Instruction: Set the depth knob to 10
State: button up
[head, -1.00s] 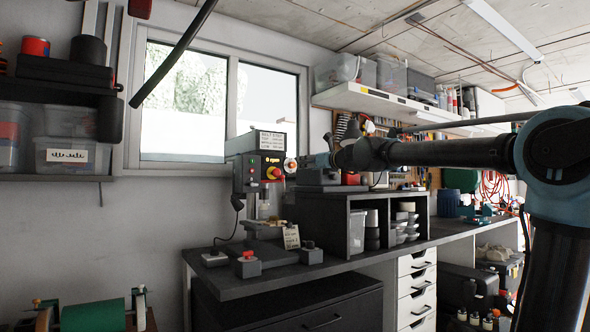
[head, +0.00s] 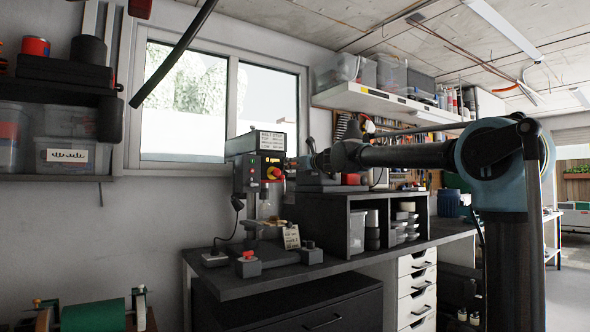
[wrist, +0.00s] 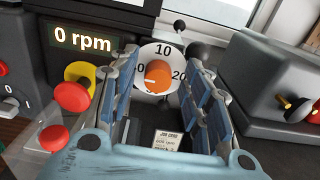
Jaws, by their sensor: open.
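The depth knob (wrist: 158,76) is orange, on a white round dial (wrist: 163,53) marked 0 at left, 10 at top and 20 at right. Its pale pointer mark appears to face left, near the 0 side. My gripper (wrist: 162,66) is open in the wrist view, with one blue-padded finger on each side of the knob; contact cannot be told. In the head view the drill press (head: 246,172) stands on the bench, and my gripper (head: 303,164) is at its right side. The dial is hidden there.
A yellow-collared red button (wrist: 72,97) and a display reading 0 rpm (wrist: 82,38) are left of the dial. A grey machine (wrist: 270,85) stands close on the right. A job card (wrist: 168,140) shows below. The window (head: 219,100) is behind.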

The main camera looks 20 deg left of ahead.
grip_shut()
dwell(0.3)
